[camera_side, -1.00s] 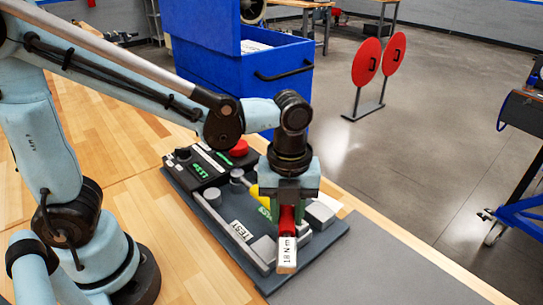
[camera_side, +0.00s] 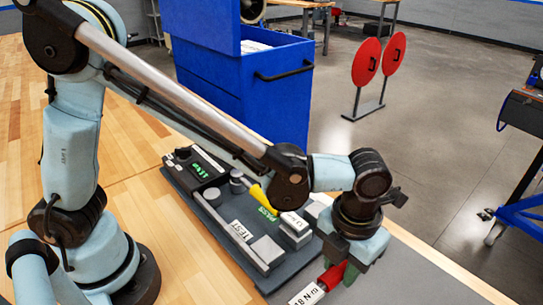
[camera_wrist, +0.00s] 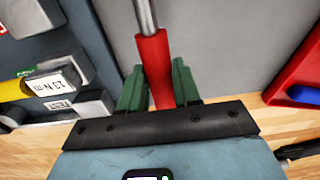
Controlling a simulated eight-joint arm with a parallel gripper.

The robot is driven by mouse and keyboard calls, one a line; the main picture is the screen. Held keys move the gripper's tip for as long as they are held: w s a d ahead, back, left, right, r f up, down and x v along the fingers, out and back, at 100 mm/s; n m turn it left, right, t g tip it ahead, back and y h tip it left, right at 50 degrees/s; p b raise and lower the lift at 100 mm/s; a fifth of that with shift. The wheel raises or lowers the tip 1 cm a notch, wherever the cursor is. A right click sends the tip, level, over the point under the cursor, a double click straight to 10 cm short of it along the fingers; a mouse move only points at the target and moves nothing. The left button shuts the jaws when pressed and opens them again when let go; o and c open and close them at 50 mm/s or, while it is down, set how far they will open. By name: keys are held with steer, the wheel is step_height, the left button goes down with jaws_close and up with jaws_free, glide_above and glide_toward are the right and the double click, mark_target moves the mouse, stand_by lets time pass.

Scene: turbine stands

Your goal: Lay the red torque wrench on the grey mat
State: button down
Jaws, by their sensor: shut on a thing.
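My gripper (camera_side: 343,265) is shut on the red torque wrench. In the side view the red handle (camera_side: 331,277) and its white "18 N·m" end label (camera_side: 306,294) stick out from the fingers toward the camera. In the wrist view the red handle (camera_wrist: 153,58) lies between my green fingers (camera_wrist: 158,88), with its silver shaft (camera_wrist: 146,16) pointing away. The grey mat (camera_side: 405,272) lies under and right of my gripper; the wrist view shows it bare (camera_wrist: 225,45) around the wrench. I cannot tell whether the wrench touches the mat.
The dark test board (camera_side: 235,262) lies left of my gripper. A yellow-handled wrench (camera_side: 262,197) rests on it, its labelled end showing in the wrist view (camera_wrist: 48,84). A red tray (camera_wrist: 297,72) with something blue is at the wrist view's right. A blue cabinet (camera_side: 270,95) stands behind.

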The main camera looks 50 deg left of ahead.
mark_target(339, 278)
steer(key=shift+f, duration=2.4)
steer(key=c, duration=1)
jaws_free()
steer(key=shift+c, duration=0.6)
steer(key=o, duration=0.6)
steer(key=shift+r, duration=0.45)
steer(key=shift+c, duration=0.2)
steer(key=shift+r, duration=3.05)
